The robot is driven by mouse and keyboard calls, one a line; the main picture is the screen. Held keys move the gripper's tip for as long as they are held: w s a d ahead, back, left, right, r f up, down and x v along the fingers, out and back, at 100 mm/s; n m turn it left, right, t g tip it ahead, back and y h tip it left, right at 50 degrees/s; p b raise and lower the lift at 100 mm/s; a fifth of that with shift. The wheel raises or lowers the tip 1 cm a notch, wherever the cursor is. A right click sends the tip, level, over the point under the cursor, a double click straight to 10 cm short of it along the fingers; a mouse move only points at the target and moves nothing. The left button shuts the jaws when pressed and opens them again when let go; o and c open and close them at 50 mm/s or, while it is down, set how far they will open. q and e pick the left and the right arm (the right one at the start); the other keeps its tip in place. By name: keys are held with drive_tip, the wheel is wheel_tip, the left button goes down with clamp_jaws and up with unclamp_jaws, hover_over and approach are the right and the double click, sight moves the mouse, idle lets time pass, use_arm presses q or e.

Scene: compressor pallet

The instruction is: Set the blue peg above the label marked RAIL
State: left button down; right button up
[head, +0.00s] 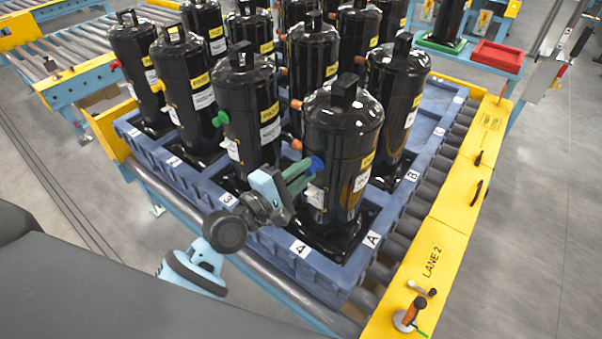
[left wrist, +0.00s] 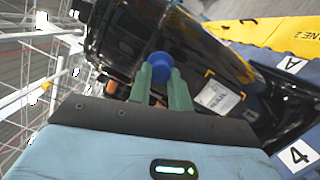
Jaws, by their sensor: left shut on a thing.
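The blue peg (head: 317,163) is at the side of the front black compressor (head: 342,125), in the cell by labels 4 and A. My left gripper (head: 303,177), with green fingers, is shut on the blue peg, which also shows between the fingertips in the left wrist view (left wrist: 161,62). I cannot tell whether the peg is seated in the compressor's port or just touching it. My right gripper is not in view.
Several black compressors stand close together in the blue pallet (head: 300,275). A green peg (head: 221,118) projects from a neighbouring compressor. A red tray (head: 497,56) stands behind.

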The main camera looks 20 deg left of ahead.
use_arm(q)
drive_tip(key=c, duration=1.2)
unclamp_jaws()
drive_tip(key=shift+s+a+f, duration=0.1)
drive_tip(key=shift+s+a, duration=0.05)
drive_tip(key=shift+s, duration=0.1)
drive_tip(key=b+v, duration=0.1)
drive_tip(key=v, duration=0.6)
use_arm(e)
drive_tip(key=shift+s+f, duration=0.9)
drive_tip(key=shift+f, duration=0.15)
use_arm(q)
drive_tip(key=shift+s, duration=0.1)
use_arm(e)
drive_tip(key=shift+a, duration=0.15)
